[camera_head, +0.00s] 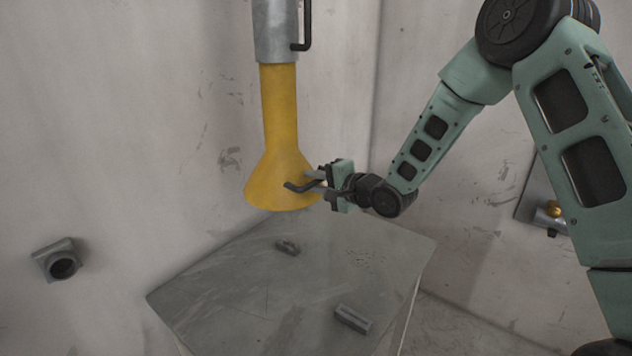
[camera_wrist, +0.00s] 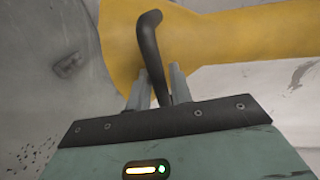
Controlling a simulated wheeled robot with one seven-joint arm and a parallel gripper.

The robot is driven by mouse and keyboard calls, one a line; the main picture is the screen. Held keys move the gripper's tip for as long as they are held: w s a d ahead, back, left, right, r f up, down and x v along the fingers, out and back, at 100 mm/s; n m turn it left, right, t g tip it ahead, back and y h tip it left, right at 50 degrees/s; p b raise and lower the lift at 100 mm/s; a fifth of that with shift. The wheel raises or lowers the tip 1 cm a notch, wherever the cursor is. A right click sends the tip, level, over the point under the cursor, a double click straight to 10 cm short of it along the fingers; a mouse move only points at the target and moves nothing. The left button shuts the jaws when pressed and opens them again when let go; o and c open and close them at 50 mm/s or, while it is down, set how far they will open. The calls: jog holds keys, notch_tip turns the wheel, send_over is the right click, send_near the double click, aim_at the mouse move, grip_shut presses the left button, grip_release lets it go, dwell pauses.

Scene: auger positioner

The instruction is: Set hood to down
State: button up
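The yellow hood (camera_head: 280,140) hangs from a grey metal pipe (camera_head: 274,30), with its flared mouth above a grey table. It also shows in the wrist view (camera_wrist: 215,38), lying sideways across the picture. A dark bent handle (camera_head: 300,187) stands out from the flared part; in the wrist view the handle (camera_wrist: 150,45) runs down between my fingers. My gripper (camera_head: 322,185) is at the hood's right side, with its two grey fingers (camera_wrist: 158,85) on either side of the handle. The fingers look close to the handle, but whether they press on it is unclear.
The grey table (camera_head: 225,300) below the hood carries a small dark piece (camera_head: 287,247) and a grey block (camera_head: 353,318). A second dark handle (camera_head: 303,30) is on the pipe. A socket (camera_head: 60,262) sits on the left wall, and a panel with a yellow knob (camera_head: 552,210) is at right.

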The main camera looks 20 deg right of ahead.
jog(key=b+v, duration=0.3)
jog(key=v, duration=1.4)
jog(key=shift+s+d, duration=0.15)
jog(key=shift+s, duration=0.05)
jog(key=s+a+f+n+g+h, duration=0.5)
jog(key=s+a+n+g, duration=0.25)
jog(key=a+n, duration=0.3)
jog(key=s+a+n+g+h, duration=0.1)
jog(key=s+n, duration=0.3)
jog(key=s, duration=0.6)
jog(key=s+a+n+g+h, duration=0.1)
jog(key=s+a+n+g, duration=0.2)
jog(key=s, duration=0.7)
jog(key=shift+s+a+r+n+g+h, duration=0.25)
jog(key=shift+a+r+n+g+h, duration=0.05)
jog(key=shift+n+g, duration=0.6)
